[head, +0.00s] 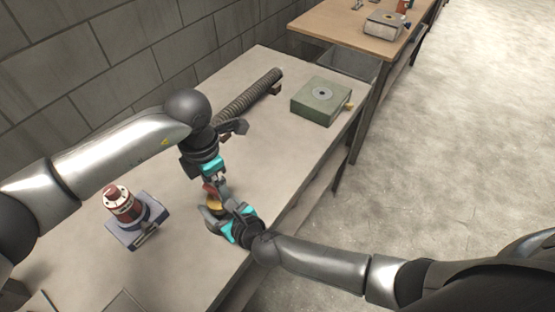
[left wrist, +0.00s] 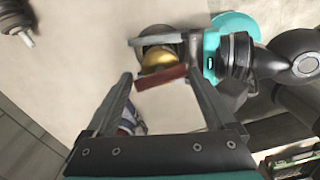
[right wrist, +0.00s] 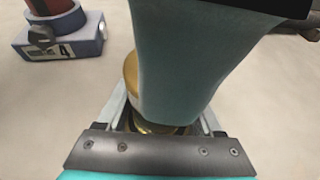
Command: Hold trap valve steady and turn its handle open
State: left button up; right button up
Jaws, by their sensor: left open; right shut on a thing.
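The trap valve shows a rounded brass body (left wrist: 158,58) and a short red handle (left wrist: 161,77) in the left wrist view. In the head view it is small and mostly covered by both grippers near the bench's front edge. My right gripper (head: 217,211) is shut on the brass body, low at the bench. My left gripper (left wrist: 160,76) is open above the valve, its fingers on either side of the red handle with gaps between. In the right wrist view the brass body (right wrist: 131,78) is largely hidden behind my teal left gripper.
A red and white cylinder (head: 118,199) stands on a blue-grey block (head: 143,232) at left. A ribbed hose (head: 248,95) and a green box (head: 322,101) lie farther back on the bench (head: 291,152). A block wall runs behind. A second bench (head: 345,22) stands beyond.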

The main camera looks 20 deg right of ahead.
pick_arm(q)
jog(key=m, duration=0.3)
jog(key=shift+s+a+f+m, duration=0.1)
jog(key=shift+s+m, duration=0.1)
jog(key=shift+m, duration=0.2)
jog(key=m, duration=0.6)
jog(key=shift+w, duration=0.1)
notch_tip(320, 180, up, 12)
jog(key=s+d+g+h, duration=0.3)
jog(key=s+d+h, duration=0.4)
jog(key=d+h, duration=0.5)
jog(key=shift+g+h, duration=0.3)
jog(key=shift+h, duration=0.6)
jog(key=shift+c, duration=0.2)
